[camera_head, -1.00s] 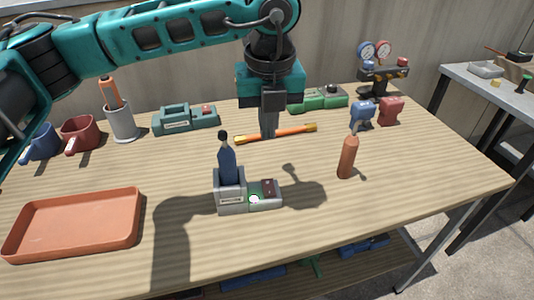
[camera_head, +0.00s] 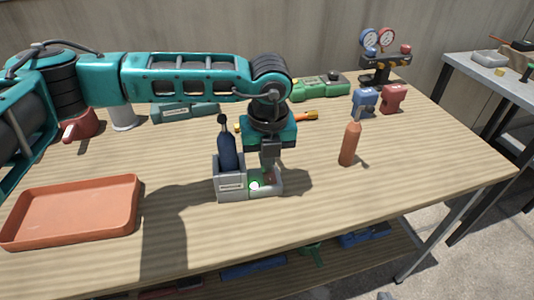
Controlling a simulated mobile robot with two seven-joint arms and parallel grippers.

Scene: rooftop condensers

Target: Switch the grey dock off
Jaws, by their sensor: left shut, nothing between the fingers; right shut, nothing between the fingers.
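The grey dock (camera_head: 231,188) stands on the wooden table near the middle, with a dark blue tool (camera_head: 227,152) upright in its left part. On its low right part is a green area with a bright white-green spot (camera_head: 255,185). Beside that is a small dark red switch (camera_head: 270,180), partly hidden by my gripper. My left gripper (camera_head: 268,167) is shut and empty, pointing down just above the switch. I cannot tell whether it touches the switch. My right gripper is not in view.
A terracotta tray (camera_head: 75,212) lies at the left. A teal dock (camera_head: 184,112), a green dock (camera_head: 320,87) and an orange screwdriver (camera_head: 304,116) lie behind. An orange bottle (camera_head: 349,144) stands to the right, with blue and red items (camera_head: 392,99) beyond. The front right is clear.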

